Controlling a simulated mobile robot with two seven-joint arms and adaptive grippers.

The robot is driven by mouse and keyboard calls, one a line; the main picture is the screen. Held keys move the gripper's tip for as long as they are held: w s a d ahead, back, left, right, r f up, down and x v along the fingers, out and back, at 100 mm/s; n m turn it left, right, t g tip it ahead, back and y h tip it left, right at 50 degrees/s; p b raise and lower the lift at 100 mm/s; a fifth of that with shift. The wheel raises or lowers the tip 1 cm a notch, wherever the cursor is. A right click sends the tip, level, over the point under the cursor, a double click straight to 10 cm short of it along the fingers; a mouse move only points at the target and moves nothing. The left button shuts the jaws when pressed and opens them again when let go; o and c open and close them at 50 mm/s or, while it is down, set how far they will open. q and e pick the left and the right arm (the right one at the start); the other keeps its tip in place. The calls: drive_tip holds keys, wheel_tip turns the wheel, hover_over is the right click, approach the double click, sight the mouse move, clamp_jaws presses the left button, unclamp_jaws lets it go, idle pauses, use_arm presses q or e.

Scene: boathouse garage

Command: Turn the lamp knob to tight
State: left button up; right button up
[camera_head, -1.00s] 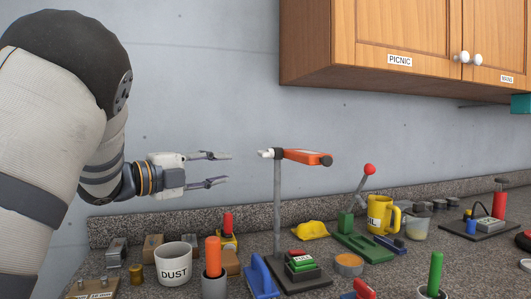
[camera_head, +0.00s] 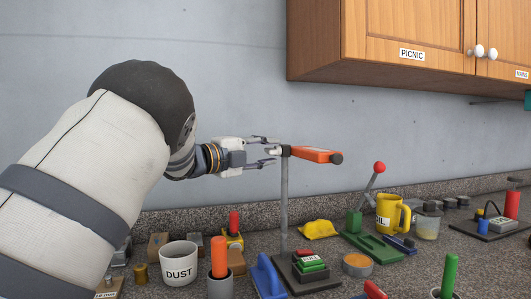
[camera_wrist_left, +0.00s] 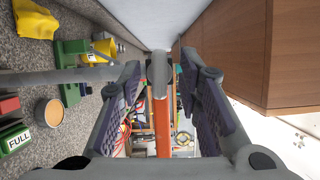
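The lamp has an orange head (camera_head: 316,155) on a thin grey post (camera_head: 284,205); the head also shows in the left wrist view (camera_wrist_left: 163,130). Its small pale knob (camera_head: 272,151) sticks out at the head's left end. My left gripper (camera_head: 275,151) is level with the knob, one finger above and one below. In the left wrist view the grey knob end (camera_wrist_left: 158,72) lies between the two spread fingers, with a gap showing on each side. The fingers do not appear to touch it. My right gripper is out of view.
Below stand a white DUST cup (camera_head: 179,267), a blue wedge (camera_head: 267,276), green and red blocks (camera_head: 308,264) at the post's foot, and a green base with a red-knobbed lever (camera_head: 379,168). A wooden cabinet (camera_head: 410,32) hangs at upper right.

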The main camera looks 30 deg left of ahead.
use_arm(q)
clamp_jaws()
drive_tip(key=m, duration=0.2)
drive_tip(key=m+t+h, duration=0.1)
drive_tip(key=m, duration=0.2)
drive_tip(key=shift+a+f+h, duration=0.1)
drive_tip(key=shift+f+h, duration=0.1)
drive_tip(key=shift+h, duration=0.1)
drive_tip(key=m+h, duration=0.2)
drive_tip(key=m, duration=0.3)
drive_tip(key=m+h+b, duration=0.1)
drive_tip(key=m+h, duration=0.2)
drive_tip(key=m, duration=0.3)
drive_tip(key=m+g+h+b, duration=0.1)
drive_tip(key=m+h, duration=0.1)
drive_tip(key=m, duration=0.3)
drive_tip(key=shift+w+a+f+m, duration=0.15)
drive_tip(key=shift+w+m, duration=0.05)
drive_tip(key=shift+m, duration=0.1)
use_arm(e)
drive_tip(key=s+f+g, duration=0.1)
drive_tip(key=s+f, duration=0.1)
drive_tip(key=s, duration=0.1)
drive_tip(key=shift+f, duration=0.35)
use_arm(q)
drive_tip(key=shift+m+h, duration=0.3)
